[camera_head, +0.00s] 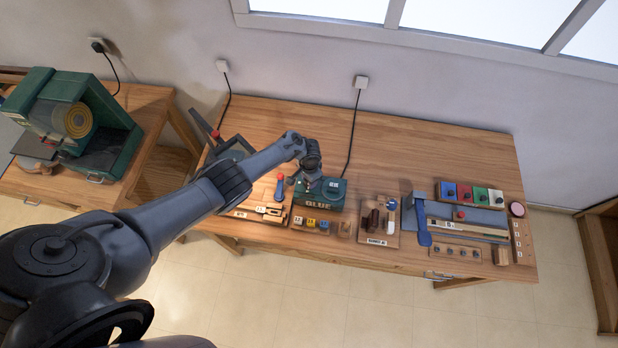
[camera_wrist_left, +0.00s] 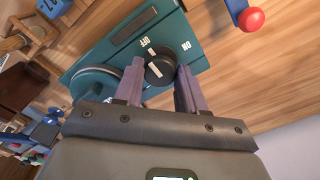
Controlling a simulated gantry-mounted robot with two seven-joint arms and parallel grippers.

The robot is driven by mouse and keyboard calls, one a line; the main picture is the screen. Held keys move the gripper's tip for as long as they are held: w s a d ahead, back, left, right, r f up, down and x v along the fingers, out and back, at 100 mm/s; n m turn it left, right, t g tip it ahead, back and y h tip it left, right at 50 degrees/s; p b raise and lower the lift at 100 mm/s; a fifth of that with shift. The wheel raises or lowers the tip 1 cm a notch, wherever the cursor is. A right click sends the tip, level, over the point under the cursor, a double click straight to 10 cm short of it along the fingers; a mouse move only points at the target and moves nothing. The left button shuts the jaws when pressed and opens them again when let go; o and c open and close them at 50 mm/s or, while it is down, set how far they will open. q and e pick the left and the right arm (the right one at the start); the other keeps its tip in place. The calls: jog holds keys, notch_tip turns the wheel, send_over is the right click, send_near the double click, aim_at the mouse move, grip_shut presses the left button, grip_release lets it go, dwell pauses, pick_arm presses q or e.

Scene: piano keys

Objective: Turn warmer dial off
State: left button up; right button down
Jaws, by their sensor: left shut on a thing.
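The glue warmer is a dark green box (camera_head: 335,186) on the middle of the workbench, and its panel (camera_wrist_left: 119,54) fills the upper middle of the left wrist view. A round black dial (camera_wrist_left: 160,70) with pale marks sits on the panel, near the white words OFF and ON. The pale marks lie on the side toward OFF, but the exact setting is hard to tell. My left gripper (camera_wrist_left: 158,82) is shut on the dial, one finger on each side. In the head view my left gripper (camera_head: 309,178) covers the dial. My right gripper is not in view.
A round green pot (camera_wrist_left: 94,84) is beside the dial. A blue tool with a red knob (camera_wrist_left: 250,19) lies close by. Wooden trays with small parts (camera_head: 320,222) and brushes (camera_head: 375,217) stand along the front edge.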

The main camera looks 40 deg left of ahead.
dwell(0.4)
pick_arm(q)
jog(key=o, duration=1.1)
jog(key=shift+c, duration=0.2)
jog(key=shift+r+p, duration=0.4)
jog(key=shift+r, duration=0.2)
notch_tip(320, 180, up, 10)
jog(key=p, duration=0.4)
jog(key=shift+f, duration=0.2)
